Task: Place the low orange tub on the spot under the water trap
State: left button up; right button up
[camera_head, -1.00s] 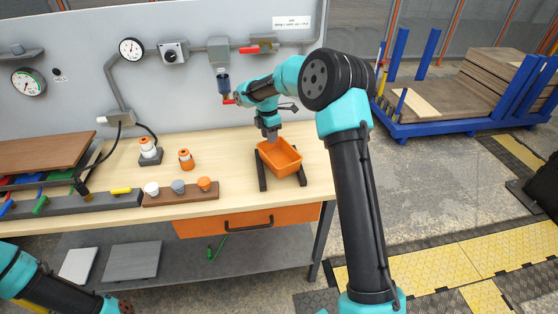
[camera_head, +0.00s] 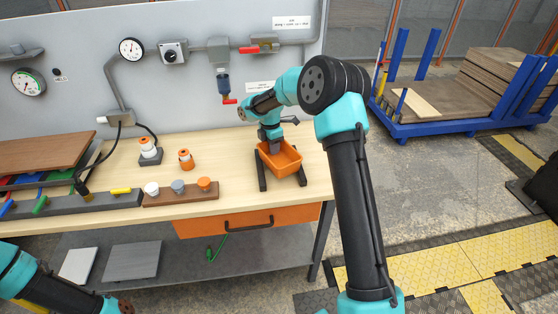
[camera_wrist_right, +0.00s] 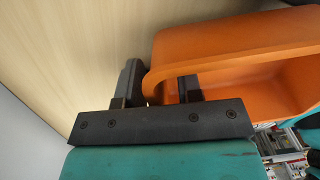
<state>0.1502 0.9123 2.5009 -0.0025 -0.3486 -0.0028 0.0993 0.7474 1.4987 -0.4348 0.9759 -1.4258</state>
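The water trap (camera_head: 223,84) is a dark blue cylinder with a red lever, mounted on the grey wall panel left of the tub. The bench top below it (camera_head: 226,150) is bare. My right gripper (camera_head: 272,143) is at the tub's back-left rim. In the right wrist view my right gripper (camera_wrist_right: 158,88) has one finger outside the wall of the tub (camera_wrist_right: 235,50) and one inside, apart, with a gap beside the wall. My left gripper is out of view; only part of that arm shows.
Orange and white fittings (camera_head: 186,159) stand on the bench left of the tub. A brown block with three caps (camera_head: 180,193) lies near the front edge. Coloured boards (camera_head: 45,155) are at the far left.

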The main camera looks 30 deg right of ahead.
grip_shut()
jog(key=shift+r, duration=0.1)
dwell(0.4)
jog(key=shift+r, duration=1.65)
jog(key=s+a, duration=0.4)
jog(key=s, duration=0.3)
jog(key=s+a+r, duration=0.1)
jog(key=s+a, duration=0.3)
jog(key=s, duration=0.3)
jog(key=shift+r, duration=0.3)
